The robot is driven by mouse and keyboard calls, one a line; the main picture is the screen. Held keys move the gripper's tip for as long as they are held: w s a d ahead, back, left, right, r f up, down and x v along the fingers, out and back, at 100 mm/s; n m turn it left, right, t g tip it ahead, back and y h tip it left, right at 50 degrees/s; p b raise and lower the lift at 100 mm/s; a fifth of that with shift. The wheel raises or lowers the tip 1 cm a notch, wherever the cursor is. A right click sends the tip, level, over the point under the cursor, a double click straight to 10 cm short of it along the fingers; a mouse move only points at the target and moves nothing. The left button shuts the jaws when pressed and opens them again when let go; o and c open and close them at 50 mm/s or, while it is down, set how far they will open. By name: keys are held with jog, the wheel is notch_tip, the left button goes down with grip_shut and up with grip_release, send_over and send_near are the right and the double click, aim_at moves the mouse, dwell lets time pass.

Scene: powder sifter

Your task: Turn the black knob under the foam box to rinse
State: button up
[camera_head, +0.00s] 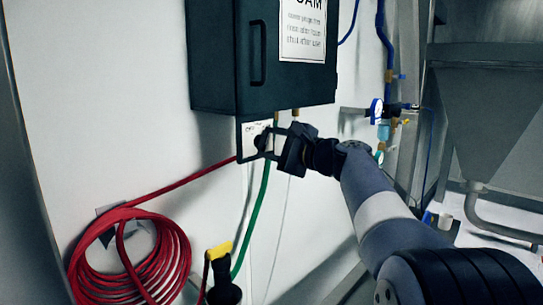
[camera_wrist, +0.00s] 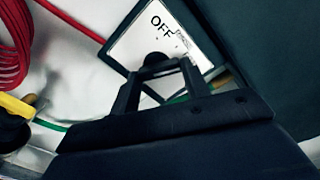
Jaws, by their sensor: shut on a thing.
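The foam box (camera_head: 215,60) is a dark box on the white wall, with a handle and a "FOAM" label. Under it is a white plate (camera_wrist: 138,38) marked "OFF"; the other markings are too blurred to read. The black knob (camera_wrist: 155,59) is on this plate, also visible in the head view (camera_head: 261,141). My gripper (camera_wrist: 160,75) is at the plate from the right, its fingers around the knob and shut on it. The fingers hide part of the knob, so I cannot tell its pointing direction.
A coiled red hose (camera_head: 130,262) hangs on the wall at lower left. A green hose (camera_head: 262,190) runs down below the plate. A yellow and black nozzle (camera_head: 222,270) is at the bottom. Blue pipes with a gauge (camera_head: 376,112) and a steel hopper (camera_head: 490,110) are at right.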

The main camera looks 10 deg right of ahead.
jog(key=n+b, duration=0.3)
jog(key=shift+f, duration=0.2)
jog(key=shift+r+n+b, duration=0.15)
jog(key=shift+n+b, duration=0.55)
jog(key=shift+n, duration=0.3)
jog(key=shift+r, duration=0.1)
jog(key=o, duration=1)
jog(key=b+v, duration=0.2)
jog(key=v, duration=0.8)
jog(key=shift+s+d+b, duration=0.2)
jog(key=shift+s+b, duration=0.15)
jog(key=shift+s, duration=0.05)
